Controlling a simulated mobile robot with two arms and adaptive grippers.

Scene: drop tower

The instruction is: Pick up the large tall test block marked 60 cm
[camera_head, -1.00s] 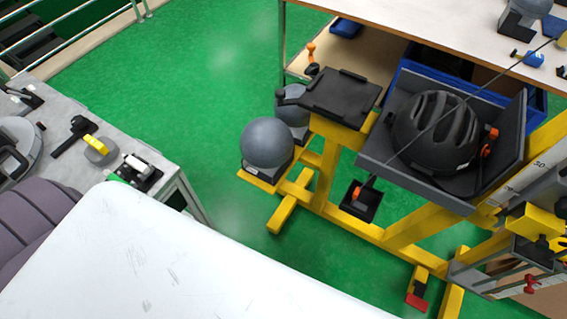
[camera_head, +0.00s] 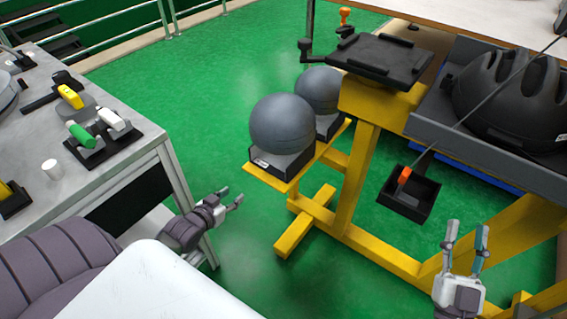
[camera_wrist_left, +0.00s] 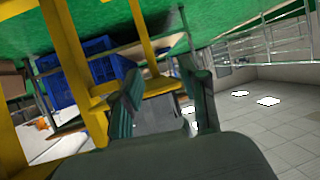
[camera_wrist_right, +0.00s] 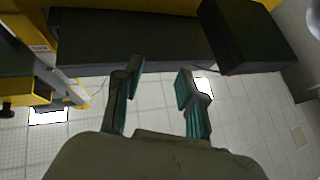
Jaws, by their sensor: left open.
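Two dark grey ball-topped blocks on square bases stand on the yellow stand's low platform in the head view: a nearer, larger-looking one (camera_head: 283,127) and one behind it (camera_head: 319,90). The nearer base has a small white label, too small to read, so I cannot tell which block is marked 60 cm. My left gripper (camera_head: 231,196) is open and empty, left of and below the nearer block, apart from it. Its open fingers (camera_wrist_left: 160,80) also show in the left wrist view. My right gripper (camera_head: 467,230) is open and empty before the stand; its fingers (camera_wrist_right: 159,78) show apart in the right wrist view.
The yellow stand (camera_head: 354,180) carries a black tray plate (camera_head: 378,58) and a black helmet (camera_head: 500,88). A small black box (camera_head: 408,196) hangs below the helmet. A grey workbench (camera_head: 125,158) with tools is left. Green floor (camera_head: 215,95) is clear between bench and stand.

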